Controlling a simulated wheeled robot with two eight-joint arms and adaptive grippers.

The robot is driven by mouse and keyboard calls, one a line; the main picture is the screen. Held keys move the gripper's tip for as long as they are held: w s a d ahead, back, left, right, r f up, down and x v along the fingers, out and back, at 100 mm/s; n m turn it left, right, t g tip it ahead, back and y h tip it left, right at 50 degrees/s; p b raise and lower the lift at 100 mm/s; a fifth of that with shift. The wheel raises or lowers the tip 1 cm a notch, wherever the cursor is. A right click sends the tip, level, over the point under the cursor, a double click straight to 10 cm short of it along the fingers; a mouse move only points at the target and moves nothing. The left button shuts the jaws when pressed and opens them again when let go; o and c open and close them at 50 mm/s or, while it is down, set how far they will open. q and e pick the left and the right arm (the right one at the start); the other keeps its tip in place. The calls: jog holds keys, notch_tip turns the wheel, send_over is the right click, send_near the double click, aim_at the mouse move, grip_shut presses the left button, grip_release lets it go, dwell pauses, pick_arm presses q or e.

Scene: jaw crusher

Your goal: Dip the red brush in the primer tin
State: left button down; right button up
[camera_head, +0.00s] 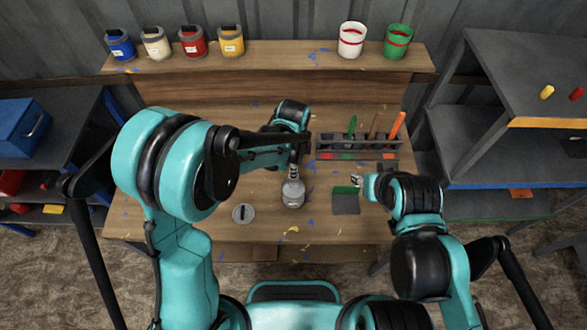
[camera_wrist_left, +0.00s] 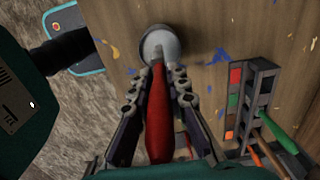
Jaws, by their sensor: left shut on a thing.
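The primer tin (camera_head: 293,194), a small pale grey round container, stands on the workbench near its middle. It also shows at the top of the left wrist view (camera_wrist_left: 172,36). My left gripper (camera_head: 296,160) is right above it, pointing down. In the left wrist view its fingers (camera_wrist_left: 160,85) are shut on the red brush (camera_wrist_left: 159,120), around its red handle. The brush's far end lines up with the tin's mouth. The bristles are hidden, and I cannot tell how deep they reach. My right gripper (camera_head: 361,182) is right of the tin, its fingers too small to read.
A dark rack (camera_head: 357,154) holds brushes with green, brown and orange handles behind and right of the tin. A grey pad with a green edge (camera_head: 345,203) lies near my right gripper. A grey disc (camera_head: 243,213) lies front left. Paint tins (camera_head: 193,42) line the back shelf.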

pick_arm(q)
jog(key=shift+r+p, duration=1.7)
jog(key=shift+r, duration=0.85)
